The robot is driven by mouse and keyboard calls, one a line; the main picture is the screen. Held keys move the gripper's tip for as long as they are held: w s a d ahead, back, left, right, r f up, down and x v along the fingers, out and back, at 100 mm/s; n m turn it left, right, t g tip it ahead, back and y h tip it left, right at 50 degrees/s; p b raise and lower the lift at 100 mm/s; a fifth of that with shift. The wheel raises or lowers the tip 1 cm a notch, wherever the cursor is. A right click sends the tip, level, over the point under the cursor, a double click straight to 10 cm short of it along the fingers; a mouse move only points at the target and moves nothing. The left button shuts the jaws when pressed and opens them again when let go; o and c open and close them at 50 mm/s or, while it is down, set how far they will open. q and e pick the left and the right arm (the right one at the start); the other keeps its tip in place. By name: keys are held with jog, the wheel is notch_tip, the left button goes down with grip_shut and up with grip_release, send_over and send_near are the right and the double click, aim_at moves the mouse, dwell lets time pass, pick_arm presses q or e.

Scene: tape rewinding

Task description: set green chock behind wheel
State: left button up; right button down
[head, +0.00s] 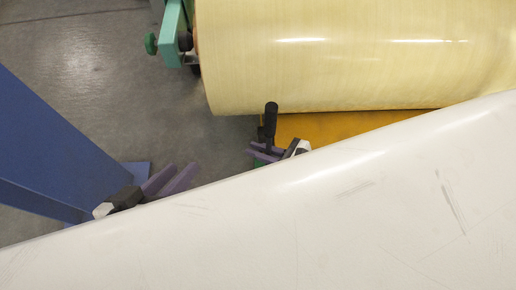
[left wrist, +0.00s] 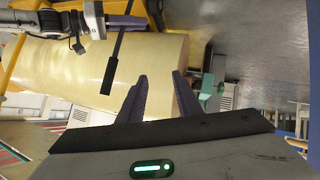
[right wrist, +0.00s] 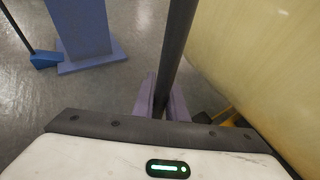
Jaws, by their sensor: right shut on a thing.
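My right gripper (head: 266,152) is shut on a black handle (head: 270,122) close to the near left end of the yellow roll. In the right wrist view the black bar (right wrist: 178,50) runs up from between the purple fingers. A small green patch (head: 258,163) shows below these fingers; it may be part of the green chock, mostly hidden. In the left wrist view the handle (left wrist: 114,60) shows with a dark grip end. My left gripper (head: 170,180) is open and empty beside the blue post; its fingers stand apart in its own view (left wrist: 160,100). I cannot make out the wheel clearly.
The large yellow roll (head: 330,60) lies over an orange frame (head: 340,125). A teal bracket with a green knob (head: 151,43) is at its left end. A blue post (head: 60,150) stands at left. A blue block on a black stick (right wrist: 46,59) rests on the floor. Grey floor lies between.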

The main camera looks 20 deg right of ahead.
jog(key=shift+w+r, duration=0.15)
jog(key=c, duration=2.1)
grip_release()
jog(key=shift+f, duration=0.3)
jog(key=o, duration=0.3)
pick_arm(q)
jog(key=shift+d, duration=0.1)
pick_arm(e)
jog(key=shift+o, duration=0.2)
